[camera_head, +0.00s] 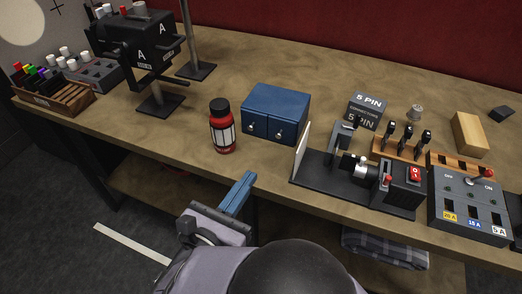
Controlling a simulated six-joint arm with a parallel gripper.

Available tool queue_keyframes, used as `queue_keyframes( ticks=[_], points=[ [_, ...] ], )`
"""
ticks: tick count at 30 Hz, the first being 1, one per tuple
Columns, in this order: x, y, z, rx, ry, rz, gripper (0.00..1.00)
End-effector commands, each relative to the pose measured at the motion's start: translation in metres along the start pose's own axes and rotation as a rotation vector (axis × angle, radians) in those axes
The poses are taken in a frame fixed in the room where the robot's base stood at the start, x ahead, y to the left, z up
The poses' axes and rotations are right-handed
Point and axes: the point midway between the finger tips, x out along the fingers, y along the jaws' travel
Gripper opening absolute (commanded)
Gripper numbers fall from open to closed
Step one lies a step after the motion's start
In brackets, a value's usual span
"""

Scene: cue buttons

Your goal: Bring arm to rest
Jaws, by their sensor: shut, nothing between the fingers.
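My gripper (240,190) shows at the lower middle, near the front edge of the workbench (190,126). Its blue fingers are together and hold nothing. They point up and to the right in the picture, apart from the objects on the bench. My arm's dark rounded link and grey parts fill the bottom middle. No cue buttons that I can clearly identify are in view.
A red bottle with black cap (223,128) and a blue box (277,113) stand beyond my gripper. A black machine (400,187) and a grey switch panel (470,203) are at right. A stand (160,104) and a wooden marker rack (55,97) are at left.

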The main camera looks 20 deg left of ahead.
Motion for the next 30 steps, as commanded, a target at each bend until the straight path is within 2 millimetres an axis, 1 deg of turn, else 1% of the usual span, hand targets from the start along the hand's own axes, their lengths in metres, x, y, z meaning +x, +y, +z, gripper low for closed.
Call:
queue_keyframes(
  ticks=[2,5,8,11,14,15,16,18,21,23,26,27,29,30],
  points=[
    [0.001,-0.001,0.0,0.001,0.001,-0.003,0.0],
    [0.006,-0.008,0.001,0.012,0.014,-0.034,0.0],
    [0.019,-0.028,0.001,0.038,0.046,-0.112,0.0],
    [0.037,-0.064,0.0,0.089,0.101,-0.25,0.0],
    [0.052,-0.115,-0.004,0.174,0.175,-0.45,0.0],
    [0.056,-0.138,-0.006,0.22,0.21,-0.547,0.0],
    [0.057,-0.156,-0.008,0.257,0.235,-0.624,0.0],
    [0.054,-0.192,-0.014,0.348,0.289,-0.794,0.0],
    [0.042,-0.232,-0.022,0.473,0.348,-1.01,0.0],
    [0.034,-0.25,-0.028,0.553,0.376,-1.13,0.0],
    [0.021,-0.276,-0.051,0.713,0.423,-1.306,0.0],
    [0.016,-0.285,-0.062,0.792,0.438,-1.373,0.0],
    [0.009,-0.297,-0.076,0.923,0.454,-1.478,0.0],
    [0.004,-0.303,-0.085,1.016,0.46,-1.546,0.0]
  ],
)
